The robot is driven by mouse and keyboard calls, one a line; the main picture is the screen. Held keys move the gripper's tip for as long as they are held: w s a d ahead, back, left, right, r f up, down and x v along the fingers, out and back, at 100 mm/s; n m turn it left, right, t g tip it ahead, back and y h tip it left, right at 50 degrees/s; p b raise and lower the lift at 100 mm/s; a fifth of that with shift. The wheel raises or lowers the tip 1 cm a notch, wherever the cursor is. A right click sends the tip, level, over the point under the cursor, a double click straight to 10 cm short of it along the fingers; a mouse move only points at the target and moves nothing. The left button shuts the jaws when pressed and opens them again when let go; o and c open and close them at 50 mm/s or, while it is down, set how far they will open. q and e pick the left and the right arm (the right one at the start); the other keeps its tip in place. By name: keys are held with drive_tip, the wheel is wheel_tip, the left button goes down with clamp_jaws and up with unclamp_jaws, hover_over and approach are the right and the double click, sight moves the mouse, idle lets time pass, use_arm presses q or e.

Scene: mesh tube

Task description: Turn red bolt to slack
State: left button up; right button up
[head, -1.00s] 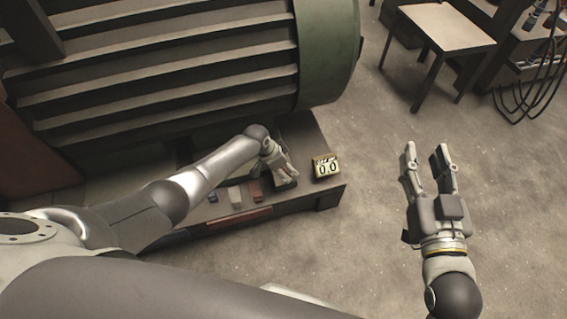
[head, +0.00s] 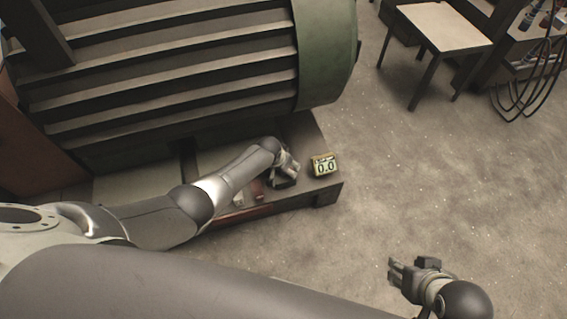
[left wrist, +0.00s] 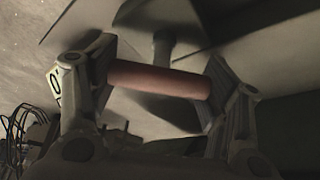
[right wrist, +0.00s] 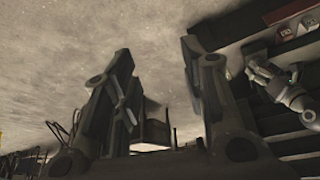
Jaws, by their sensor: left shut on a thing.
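A dull red bar (left wrist: 160,80), which I take to be part of the red bolt, lies across my left gripper (left wrist: 160,82) in the left wrist view. The gripper is shut on it, with one finger at each end of the bar. In the head view my left gripper (head: 288,172) is low on the machine's base and hides the bar. My right gripper (head: 408,268) is at the lower right over bare floor. The right wrist view shows its fingers (right wrist: 160,65) apart with nothing held.
A small display (head: 325,166) reading 0.0 stands right of my left gripper on the dark base (head: 325,188). The large green ribbed machine (head: 325,60) rises behind. A small table (head: 443,27) stands at the upper right. The floor at right is clear.

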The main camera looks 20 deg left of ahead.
use_arm(q)
drive_tip(key=shift+d+r+n, duration=0.1)
drive_tip(key=shift+d+n, duration=0.05)
drive_tip(key=shift+n, duration=0.25)
drive_tip(key=shift+n+y, duration=0.3)
drive_tip(key=shift+n, duration=0.1)
drive_tip(key=shift+n+y+p, duration=0.3)
drive_tip(key=shift+n+y, duration=0.1)
drive_tip(key=shift+n, duration=0.5)
drive_tip(key=shift+n+y, duration=0.6)
drive_tip(key=shift+n, duration=1)
use_arm(e)
drive_tip(key=shift+s+d+f+g, duration=0.15)
drive_tip(key=shift+s+g, duration=0.1)
drive_tip(key=shift+s, duration=0.35)
drive_tip(key=shift+s+d+f+g, duration=0.15)
drive_tip(key=shift+s+g, duration=0.1)
drive_tip(key=shift+s, duration=0.3)
use_arm(q)
drive_tip(key=shift+w, duration=0.1)
use_arm(e)
drive_tip(key=shift+r, duration=0.1)
drive_tip(key=shift+w, duration=0.15)
use_arm(q)
drive_tip(key=o, duration=1)
use_arm(e)
drive_tip(key=shift+w, duration=0.1)
